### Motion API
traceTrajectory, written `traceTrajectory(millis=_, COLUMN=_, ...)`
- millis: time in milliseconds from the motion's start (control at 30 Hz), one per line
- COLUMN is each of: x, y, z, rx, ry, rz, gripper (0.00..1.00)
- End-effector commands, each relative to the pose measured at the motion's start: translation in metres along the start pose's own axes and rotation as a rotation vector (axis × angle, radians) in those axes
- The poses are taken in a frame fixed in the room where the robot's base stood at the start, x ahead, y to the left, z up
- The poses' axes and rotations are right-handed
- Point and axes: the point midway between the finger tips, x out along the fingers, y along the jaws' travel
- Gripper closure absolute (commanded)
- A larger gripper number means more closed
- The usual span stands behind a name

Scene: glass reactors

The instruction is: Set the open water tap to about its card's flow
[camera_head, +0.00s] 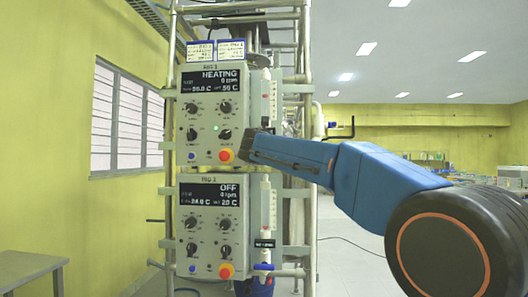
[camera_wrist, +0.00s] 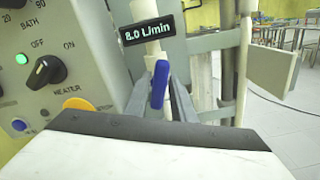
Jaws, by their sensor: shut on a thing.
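In the wrist view the blue tap handle (camera_wrist: 159,84) stands nearly upright on a pale vertical pipe (camera_wrist: 146,20). My gripper (camera_wrist: 161,104) has one grey finger on each side of the handle and is shut on it. A black flow readout (camera_wrist: 152,36) above it reads 8.0 L/min. In the head view my gripper (camera_head: 248,145) is at the right edge of the upper control box (camera_head: 213,80), which reads HEATING, and my arm hides the tap. Two small cards (camera_head: 200,51) (camera_head: 231,50) hang above this box; their text is too small to read.
A lower control box (camera_head: 208,257) reads OFF. Beside it is another blue tap handle (camera_head: 264,267) with a black readout (camera_head: 264,244). In the wrist view, the heater knob (camera_wrist: 45,70) and a yellow-orange button (camera_wrist: 79,103) sit close left of my gripper. Metal frame posts (camera_head: 309,150) stand behind.

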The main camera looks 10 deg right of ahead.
Motion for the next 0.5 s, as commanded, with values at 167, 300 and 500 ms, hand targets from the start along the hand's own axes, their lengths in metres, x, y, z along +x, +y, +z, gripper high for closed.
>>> traceTrajectory(millis=167, x=-0.0002, y=-0.0015, z=-0.0003, rx=0.142, ry=0.0, rz=0.0, gripper=1.0)
traceTrajectory(millis=300, x=-0.0002, y=-0.0023, z=-0.0006, rx=0.239, ry=0.001, rz=0.0, gripper=1.0)
traceTrajectory(millis=500, x=-0.0002, y=-0.0031, z=-0.001, rx=0.338, ry=0.001, rz=-0.001, gripper=1.0)
